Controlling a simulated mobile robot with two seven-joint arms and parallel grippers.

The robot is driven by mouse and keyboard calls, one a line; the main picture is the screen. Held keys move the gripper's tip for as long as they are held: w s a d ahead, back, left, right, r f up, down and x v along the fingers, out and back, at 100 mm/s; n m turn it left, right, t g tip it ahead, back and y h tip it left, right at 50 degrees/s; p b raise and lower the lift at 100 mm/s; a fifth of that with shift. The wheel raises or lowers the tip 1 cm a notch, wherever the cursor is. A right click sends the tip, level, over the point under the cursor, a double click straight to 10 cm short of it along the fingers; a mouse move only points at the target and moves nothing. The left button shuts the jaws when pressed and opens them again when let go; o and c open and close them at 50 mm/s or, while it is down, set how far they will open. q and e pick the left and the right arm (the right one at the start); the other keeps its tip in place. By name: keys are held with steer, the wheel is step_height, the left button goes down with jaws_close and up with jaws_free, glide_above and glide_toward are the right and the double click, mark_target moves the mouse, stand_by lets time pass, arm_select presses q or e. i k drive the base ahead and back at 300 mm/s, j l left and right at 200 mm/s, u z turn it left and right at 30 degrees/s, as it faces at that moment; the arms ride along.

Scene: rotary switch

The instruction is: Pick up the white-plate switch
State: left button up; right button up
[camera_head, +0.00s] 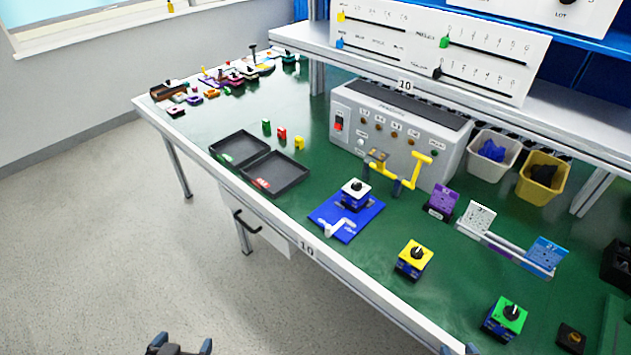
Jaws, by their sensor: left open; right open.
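The white-plate switch (355,190) has a white top plate, a black knob and a blue body. It stands upright on a flat blue base (349,222) on the green table. A small white upright part stands on the base's front left. My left gripper (179,347) is at the bottom edge, over the floor, open and empty, well away from the switch. My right gripper (459,350) shows only as fingertips at the bottom edge by the table's front; it is open and apart from the switch.
A yellow-plate switch (415,256) and a green-plate switch (507,316) stand to the right. Two black trays (275,172) lie to the left. A shelf (380,67) overhangs the back. Bare table surrounds the blue base.

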mark_target(353, 200)
steer(key=i+j+u, duration=0.15)
steer(key=i+j, duration=0.15)
steer(key=i+j+u, duration=0.15)
steer(key=i+j, duration=0.15)
steer(key=i, duration=0.15)
